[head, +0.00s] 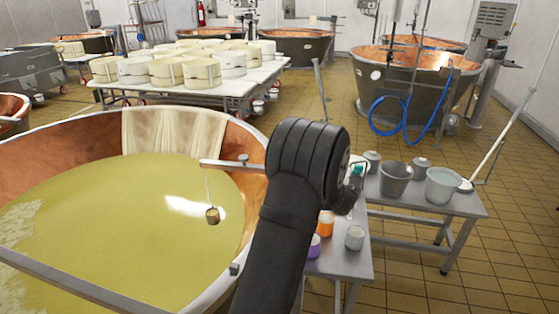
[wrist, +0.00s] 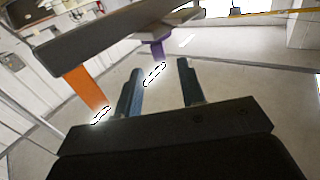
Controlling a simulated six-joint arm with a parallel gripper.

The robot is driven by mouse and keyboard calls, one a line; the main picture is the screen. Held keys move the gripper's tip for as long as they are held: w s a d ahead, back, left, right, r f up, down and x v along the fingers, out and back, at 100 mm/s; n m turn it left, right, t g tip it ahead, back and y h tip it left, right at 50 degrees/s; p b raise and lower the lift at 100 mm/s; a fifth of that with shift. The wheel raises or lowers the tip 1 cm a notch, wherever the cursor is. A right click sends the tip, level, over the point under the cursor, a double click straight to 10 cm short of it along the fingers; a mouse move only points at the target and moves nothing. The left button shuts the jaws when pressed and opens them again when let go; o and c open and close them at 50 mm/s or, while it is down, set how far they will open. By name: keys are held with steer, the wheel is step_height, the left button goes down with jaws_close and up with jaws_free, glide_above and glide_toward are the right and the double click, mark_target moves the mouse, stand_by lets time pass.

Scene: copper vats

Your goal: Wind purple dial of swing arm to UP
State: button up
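A purple piece (wrist: 157,48), which looks like the dial, sticks out below a grey plate and a dark bar (wrist: 120,38) in the wrist view. An orange post (wrist: 85,88) comes off the same bar to the left. My gripper (wrist: 160,70) is open and empty, its two dark fingers apart, with the purple piece just beyond the fingertips and not between them. In the head view a purple piece (head: 314,246) and an orange piece (head: 326,222) show beside my arm at the small table. I cannot read any dial mark.
A large copper vat (head: 255,135) of yellow liquid fills the left, with a cup (head: 212,215) hanging from a thin bar (head: 228,164). A metal table (head: 458,205) with buckets stands right. Tiled floor (head: 420,285) is open at the front right.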

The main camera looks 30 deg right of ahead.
steer(key=s+d, duration=0.1)
steer(key=s, duration=0.7)
steer(key=shift+s+d, duration=0.15)
